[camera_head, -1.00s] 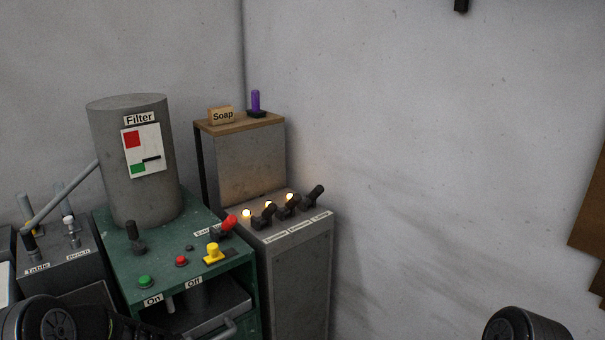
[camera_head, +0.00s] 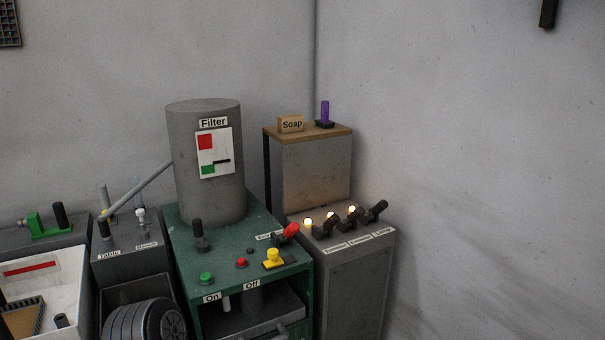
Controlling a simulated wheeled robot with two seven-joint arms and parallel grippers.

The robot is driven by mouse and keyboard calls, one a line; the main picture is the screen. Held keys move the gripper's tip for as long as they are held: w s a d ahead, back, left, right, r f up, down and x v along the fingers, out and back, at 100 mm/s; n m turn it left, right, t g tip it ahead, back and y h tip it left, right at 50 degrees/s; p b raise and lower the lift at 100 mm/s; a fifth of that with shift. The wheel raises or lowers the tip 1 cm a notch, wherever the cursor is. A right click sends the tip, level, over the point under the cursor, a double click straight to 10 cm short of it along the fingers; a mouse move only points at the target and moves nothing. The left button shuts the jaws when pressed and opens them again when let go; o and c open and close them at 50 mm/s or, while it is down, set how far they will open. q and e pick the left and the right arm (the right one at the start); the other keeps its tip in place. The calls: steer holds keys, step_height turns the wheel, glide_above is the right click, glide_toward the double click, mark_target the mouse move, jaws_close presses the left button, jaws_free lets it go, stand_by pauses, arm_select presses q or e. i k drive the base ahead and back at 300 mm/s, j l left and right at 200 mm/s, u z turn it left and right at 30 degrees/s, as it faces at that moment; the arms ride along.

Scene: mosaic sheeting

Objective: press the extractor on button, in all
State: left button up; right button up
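The green button (camera_head: 206,278) sits on the front edge of the green machine top (camera_head: 222,262), above a label (camera_head: 212,297) reading "On". A small red button (camera_head: 241,262) is to its right, with an "Off" label (camera_head: 251,285) below on the front edge. A partly hidden label (camera_head: 268,237), too small to read fully, lies beside a red-tipped lever (camera_head: 287,232). Nothing touches the green button. Neither of my grippers is in view.
The grey Filter cylinder (camera_head: 207,165) stands behind the buttons. A black knob (camera_head: 198,230) and yellow handle (camera_head: 273,257) rise from the green top. Lamps and levers line the grey cabinet (camera_head: 350,290) at right. A dark ribbed round part (camera_head: 145,322) is at lower left.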

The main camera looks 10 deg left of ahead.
mark_target(205, 277)
steer(key=u, duration=1.3)
steer(key=k, duration=0.05)
